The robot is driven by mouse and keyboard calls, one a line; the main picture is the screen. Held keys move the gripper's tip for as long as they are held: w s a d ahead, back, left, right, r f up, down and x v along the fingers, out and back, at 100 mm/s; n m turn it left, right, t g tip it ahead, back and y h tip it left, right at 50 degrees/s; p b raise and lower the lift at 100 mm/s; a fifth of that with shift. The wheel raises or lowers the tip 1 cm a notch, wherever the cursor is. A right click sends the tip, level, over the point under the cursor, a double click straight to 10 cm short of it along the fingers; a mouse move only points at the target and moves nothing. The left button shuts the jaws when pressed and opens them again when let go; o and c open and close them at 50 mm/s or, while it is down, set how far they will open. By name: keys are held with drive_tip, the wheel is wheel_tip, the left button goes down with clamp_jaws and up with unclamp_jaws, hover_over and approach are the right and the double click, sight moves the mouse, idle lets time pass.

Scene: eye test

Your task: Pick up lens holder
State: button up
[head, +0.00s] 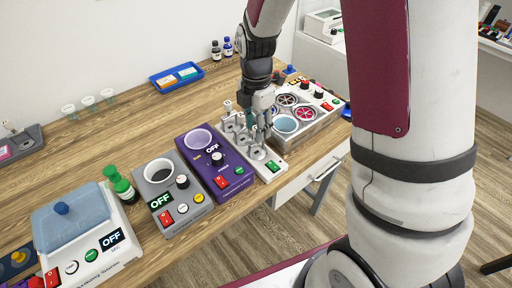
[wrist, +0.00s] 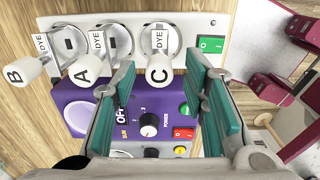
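A white stand (head: 268,164) with a green switch carries metal-ringed pieces with white knobs; it also shows in the wrist view (wrist: 190,24). The knobs are marked B (wrist: 22,72), A (wrist: 87,68) and C (wrist: 157,68), with DYE tags beside them. Nothing is labelled lens holder, so I cannot tell for sure which piece it is. My gripper (head: 262,125) is over this stand, pointing down. In the wrist view its teal-padded fingers (wrist: 160,72) are wide apart, with knob C showing between their tips. I cannot tell the depth between them. Nothing is held.
A purple device (head: 215,165) stands left of the white stand, then a grey device (head: 170,192) and a blue-lidded box (head: 70,220). A metal panel (head: 310,121) is close on the right. A blue tray (head: 176,78) lies behind.

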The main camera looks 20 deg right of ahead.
drive_tip(key=shift+d+f+p, duration=0.1)
drive_tip(key=shift+f+p, duration=0.35)
drive_tip(key=shift+f, duration=2.45)
clamp_jaws()
